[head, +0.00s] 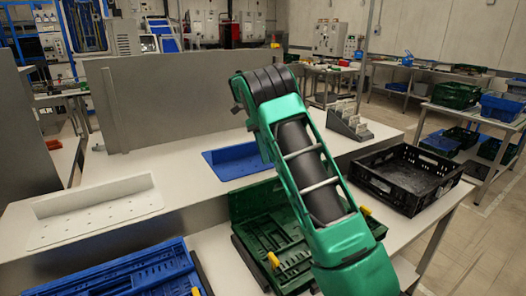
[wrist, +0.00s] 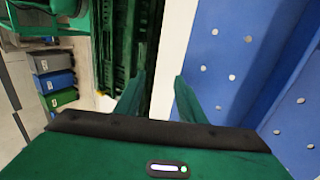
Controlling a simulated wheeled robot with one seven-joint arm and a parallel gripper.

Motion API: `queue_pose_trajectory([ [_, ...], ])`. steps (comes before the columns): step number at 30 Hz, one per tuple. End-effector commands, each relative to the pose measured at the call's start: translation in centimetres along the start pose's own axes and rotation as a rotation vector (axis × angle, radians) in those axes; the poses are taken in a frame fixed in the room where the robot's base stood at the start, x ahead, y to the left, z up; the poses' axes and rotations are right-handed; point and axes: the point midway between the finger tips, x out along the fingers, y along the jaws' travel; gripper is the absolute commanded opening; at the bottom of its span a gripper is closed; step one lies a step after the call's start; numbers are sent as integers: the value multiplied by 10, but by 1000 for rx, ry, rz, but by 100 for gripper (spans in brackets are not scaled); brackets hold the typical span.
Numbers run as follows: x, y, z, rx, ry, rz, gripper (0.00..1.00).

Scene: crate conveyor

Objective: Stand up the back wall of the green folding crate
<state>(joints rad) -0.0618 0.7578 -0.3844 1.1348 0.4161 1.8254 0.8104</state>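The green folding crate (head: 268,238) lies on the white bench in the head view, partly hidden behind my green arm. A dark green panel along its far side looks raised; the arm hides its right part. The other panels inside lie flat, and yellow latches show at the sides. In the wrist view the crate's green edge (wrist: 122,45) runs up the picture, left of centre. My gripper (wrist: 160,76) is open, its two fingers apart. The gap between them shows dark green crate and white bench; I cannot tell if a finger touches the crate. The arm hides the gripper in the head view.
A blue plate with holes (head: 236,160) lies behind the crate and fills the right of the wrist view (wrist: 235,70). A blue folded crate (head: 125,278) is at front left, a white holed plate (head: 95,215) behind it. A black crate (head: 408,178) stands at right.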

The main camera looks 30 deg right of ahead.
Motion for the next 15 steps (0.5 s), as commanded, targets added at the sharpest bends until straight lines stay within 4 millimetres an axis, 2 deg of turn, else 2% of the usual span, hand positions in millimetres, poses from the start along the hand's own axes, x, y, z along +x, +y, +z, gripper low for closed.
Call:
queue_pose_trajectory([
  [15, -22, -12, 0, 2, 0, 0, 36],
])
